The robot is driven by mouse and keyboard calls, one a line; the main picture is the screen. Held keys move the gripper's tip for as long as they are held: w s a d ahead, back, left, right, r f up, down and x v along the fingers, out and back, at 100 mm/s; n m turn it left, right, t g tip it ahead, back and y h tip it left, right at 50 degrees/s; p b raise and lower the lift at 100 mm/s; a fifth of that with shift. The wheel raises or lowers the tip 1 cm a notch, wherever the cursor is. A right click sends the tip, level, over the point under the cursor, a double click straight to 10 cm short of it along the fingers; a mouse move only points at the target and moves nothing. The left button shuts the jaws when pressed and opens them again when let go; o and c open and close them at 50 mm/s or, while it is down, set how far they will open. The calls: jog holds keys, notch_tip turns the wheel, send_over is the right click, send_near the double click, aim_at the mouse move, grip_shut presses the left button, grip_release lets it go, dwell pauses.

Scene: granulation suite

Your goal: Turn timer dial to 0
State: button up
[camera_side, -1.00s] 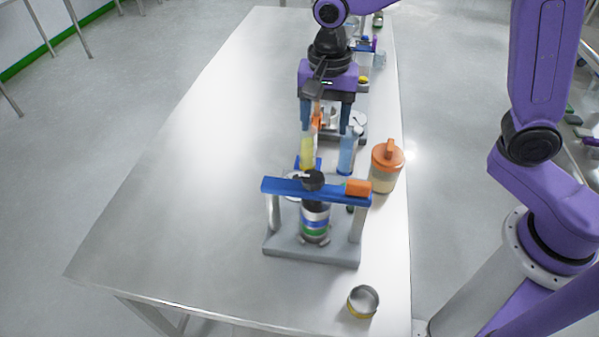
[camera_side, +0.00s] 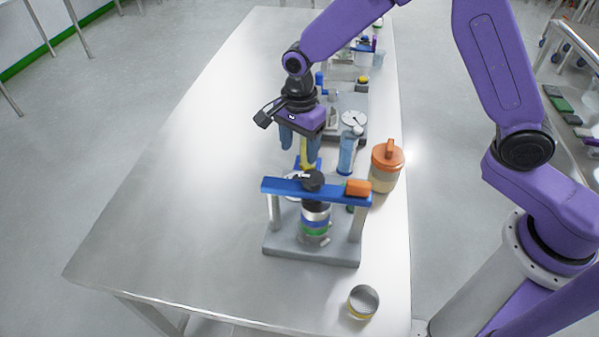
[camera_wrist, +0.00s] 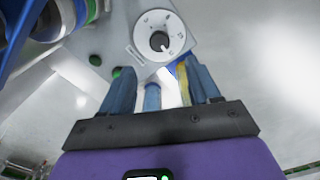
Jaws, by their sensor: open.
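The timer dial (camera_wrist: 170,25) shows near the top middle of the wrist view. It is a white disc with dark marks and a round black knob (camera_wrist: 159,41) on a grey plate. A pale mark seems to point to the lower right; the figures are too small to read. In the side view, a white disc (camera_side: 291,187) partly hidden behind the blue crossbar may be the dial. My gripper (camera_side: 297,148) is open and empty above the table, behind the crossbar. In the wrist view, my gripper (camera_wrist: 162,80) has its fingers apart, below the dial and clear of it.
A stand with a blue crossbar (camera_side: 330,189) and banded stack (camera_side: 315,222) stands in front. A yellow bottle (camera_side: 307,150) is close to my fingers. A blue bottle (camera_side: 347,155) and orange-lidded jar (camera_side: 386,165) are to the right. The table's left side is clear.

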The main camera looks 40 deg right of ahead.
aim_at(299, 178)
notch_tip(299, 178, down, 9)
jog(key=shift+r, duration=0.1)
dwell(0.3)
jog(key=c, duration=1)
